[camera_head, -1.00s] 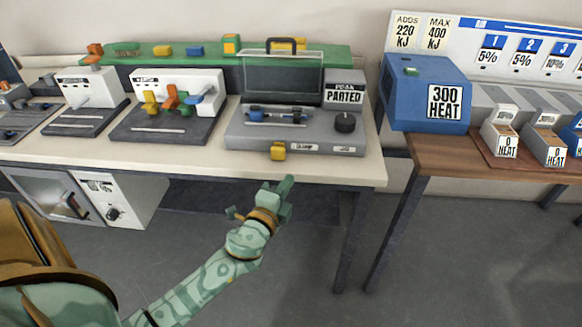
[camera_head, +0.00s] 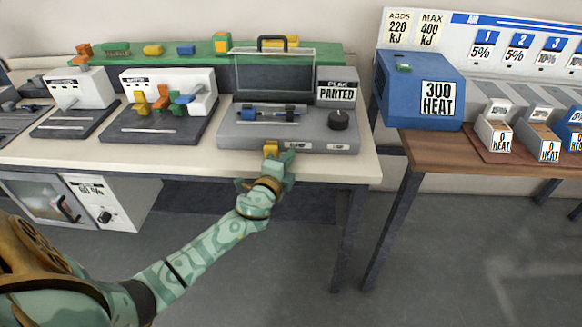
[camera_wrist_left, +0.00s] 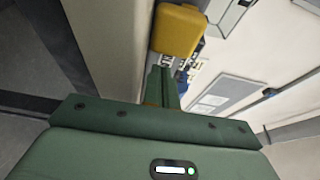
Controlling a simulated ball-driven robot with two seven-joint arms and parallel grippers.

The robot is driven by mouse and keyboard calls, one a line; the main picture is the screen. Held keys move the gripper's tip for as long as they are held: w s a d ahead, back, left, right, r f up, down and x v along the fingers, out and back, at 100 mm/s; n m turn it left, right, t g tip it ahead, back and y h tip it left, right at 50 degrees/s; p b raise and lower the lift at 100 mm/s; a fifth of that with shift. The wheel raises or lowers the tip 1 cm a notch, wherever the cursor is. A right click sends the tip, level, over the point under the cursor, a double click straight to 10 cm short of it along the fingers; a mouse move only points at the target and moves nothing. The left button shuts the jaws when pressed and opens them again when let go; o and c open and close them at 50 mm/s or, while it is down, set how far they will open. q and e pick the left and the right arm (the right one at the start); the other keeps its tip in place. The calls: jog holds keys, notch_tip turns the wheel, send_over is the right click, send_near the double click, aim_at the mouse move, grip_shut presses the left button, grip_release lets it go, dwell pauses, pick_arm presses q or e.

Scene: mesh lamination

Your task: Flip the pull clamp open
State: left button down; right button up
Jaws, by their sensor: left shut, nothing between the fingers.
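The grey machine (camera_head: 235,139) with the "PEAK PARTED" sign stands on the pale bench and carries a blue and a dark block (camera_head: 268,112) on a rail. I cannot tell for sure which part is the pull clamp. A yellow tab (camera_head: 270,149) sticks out at the machine's front edge. My left gripper (camera_head: 284,160) is at the bench's front edge, just below and right of the tab. In the left wrist view, the gripper's fingers (camera_wrist_left: 161,84) are shut and empty, pointing toward the yellow tab (camera_wrist_left: 178,30). Whether they touch it is unclear. My right gripper is not in view.
A raised clear lid (camera_head: 272,72) and a dark knob (camera_head: 339,119) are on the machine. Two white units with dark bases stand to the left. A blue "300 HEAT" box (camera_head: 415,95) stands on the brown table at right. The floor before the bench is clear.

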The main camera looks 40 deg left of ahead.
aim_at(264, 152)
pick_arm(q)
jog(key=shift+s+a+r, duration=0.15)
jog(key=shift+s+a, duration=0.4)
jog(key=shift+a, duration=0.3)
jog(key=shift+s+a, duration=0.25)
jog(key=shift+a, duration=0.1)
jog(key=s+a, duration=0.1)
jog(key=a, duration=0.1)
jog(key=s+a, duration=0.1)
jog(key=shift+s+a+b, duration=0.15)
jog(key=shift+a+b, duration=0.2)
jog(key=shift+a, duration=0.15)
